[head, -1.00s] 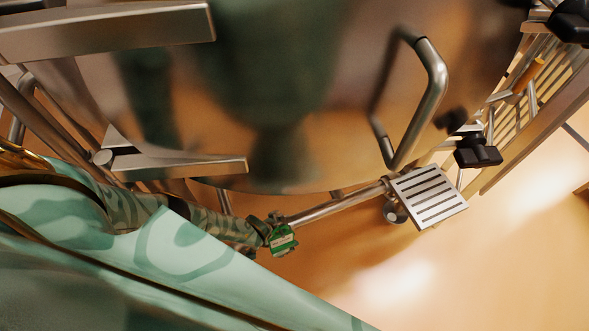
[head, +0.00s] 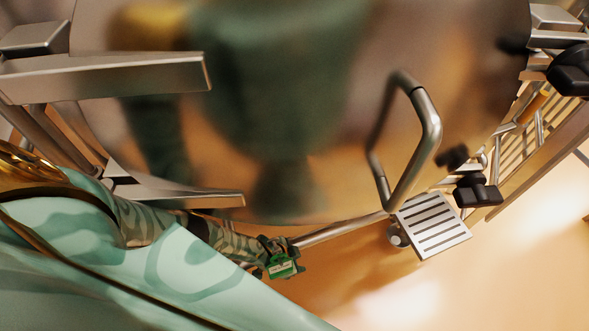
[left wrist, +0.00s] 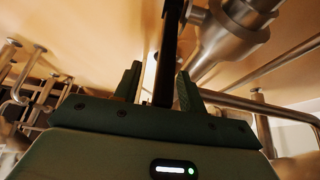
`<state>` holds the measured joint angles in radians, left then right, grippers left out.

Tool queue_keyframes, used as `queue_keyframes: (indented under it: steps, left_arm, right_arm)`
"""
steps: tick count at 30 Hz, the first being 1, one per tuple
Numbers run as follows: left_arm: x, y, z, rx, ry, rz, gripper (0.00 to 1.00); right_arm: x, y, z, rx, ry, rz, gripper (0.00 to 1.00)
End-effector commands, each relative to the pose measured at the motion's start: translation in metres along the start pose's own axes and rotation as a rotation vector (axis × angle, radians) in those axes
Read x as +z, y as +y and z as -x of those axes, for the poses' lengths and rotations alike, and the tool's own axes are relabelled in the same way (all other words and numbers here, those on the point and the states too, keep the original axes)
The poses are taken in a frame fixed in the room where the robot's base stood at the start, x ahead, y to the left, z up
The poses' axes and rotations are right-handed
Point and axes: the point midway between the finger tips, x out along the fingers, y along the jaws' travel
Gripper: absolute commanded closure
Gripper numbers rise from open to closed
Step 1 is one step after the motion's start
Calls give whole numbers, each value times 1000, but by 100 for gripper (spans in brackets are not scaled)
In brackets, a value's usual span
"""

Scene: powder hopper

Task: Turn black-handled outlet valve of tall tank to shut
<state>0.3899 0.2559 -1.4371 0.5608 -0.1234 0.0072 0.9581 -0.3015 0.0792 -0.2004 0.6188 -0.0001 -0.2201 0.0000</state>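The tall tank (head: 280,120) is a large shiny steel vessel that fills the upper middle of the head view. My left gripper (head: 282,257) is low beside the tank's bottom edge, in the lower middle. In the left wrist view, a long black bar, seemingly the outlet valve's black handle (left wrist: 163,60), stands between the two fingers of my left gripper (left wrist: 157,82). The fingers are apart, with a narrow gap seen on the bar's left; contact on the right is unclear. The valve body is not clear in the head view. My right gripper is not in view.
A bent steel grab handle (head: 432,130) and a slotted step plate (head: 432,225) are right of the gripper. Other black knobs (head: 478,190) are farther right. A steel pipe fitting (left wrist: 235,30) is close above right in the wrist view. Open floor lies lower right.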

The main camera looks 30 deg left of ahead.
Motion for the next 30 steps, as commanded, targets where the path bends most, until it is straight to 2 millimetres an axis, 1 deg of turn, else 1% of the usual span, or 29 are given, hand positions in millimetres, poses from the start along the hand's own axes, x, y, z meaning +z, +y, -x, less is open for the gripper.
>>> queue_keyframes:
  steps: [10,14,15,24,27,30]
  left_arm:
    - [3,-1,2,-1,-5,-1,59]
    - [-5,0,15,0,0,-2,59]
    - [6,1,17,2,-5,2,59]
    - [71,0,51,2,-5,2,59]
    - [87,0,60,1,-5,0,59]
    - [97,0,66,2,-3,0,59]
  right_arm:
    - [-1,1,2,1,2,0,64]
    - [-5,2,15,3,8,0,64]
    - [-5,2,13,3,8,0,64]
    - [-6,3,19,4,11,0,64]
    - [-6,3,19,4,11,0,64]
    - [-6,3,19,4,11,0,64]
